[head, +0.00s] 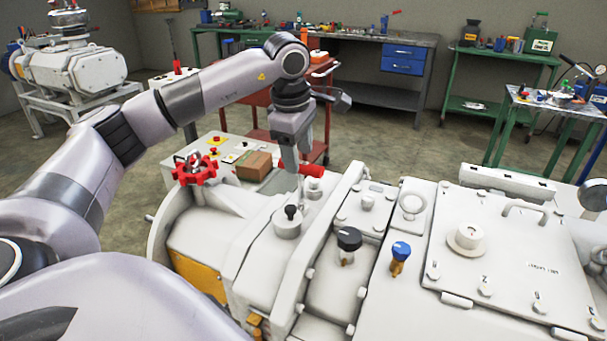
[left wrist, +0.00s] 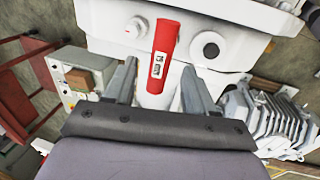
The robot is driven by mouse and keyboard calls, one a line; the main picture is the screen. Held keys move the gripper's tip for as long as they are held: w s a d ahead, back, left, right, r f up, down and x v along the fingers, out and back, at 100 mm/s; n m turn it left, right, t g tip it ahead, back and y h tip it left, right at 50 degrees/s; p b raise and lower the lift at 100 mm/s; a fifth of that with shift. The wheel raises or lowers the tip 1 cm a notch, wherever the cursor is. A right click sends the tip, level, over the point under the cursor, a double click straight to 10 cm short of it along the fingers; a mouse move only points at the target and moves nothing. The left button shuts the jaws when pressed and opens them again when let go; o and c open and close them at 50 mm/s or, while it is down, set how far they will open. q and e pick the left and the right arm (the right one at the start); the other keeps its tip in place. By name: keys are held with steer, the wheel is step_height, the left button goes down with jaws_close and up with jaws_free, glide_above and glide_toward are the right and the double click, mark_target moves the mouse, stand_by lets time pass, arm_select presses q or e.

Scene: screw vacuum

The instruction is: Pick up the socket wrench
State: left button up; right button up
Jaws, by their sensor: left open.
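A red handle (head: 312,170), which looks like the socket wrench's grip, sticks out on top of the white screw vacuum machine (head: 330,255). A thin metal part (head: 301,187) shows beside it under my left gripper (head: 296,163). In the left wrist view the red handle (left wrist: 160,55), with a small pale label, lies lengthwise between the two fingers of my left gripper (left wrist: 160,74). The fingers are spread, with a gap on both sides of the handle. The wrench's socket end cannot be made out. My right gripper is in neither view.
A red cart (head: 262,97) stands behind. Workbenches line the back wall, with open floor before them.

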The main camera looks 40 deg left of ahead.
arm_select(q)
steer(key=f, duration=0.4)
steer(key=shift+w+a+f, duration=0.1)
steer(key=shift+w+a, duration=0.1)
steer(key=shift+w, duration=0.1)
jaws_close()
step_height(320, 180, up, 20)
steer(key=p, duration=0.3)
stand_by(0.4)
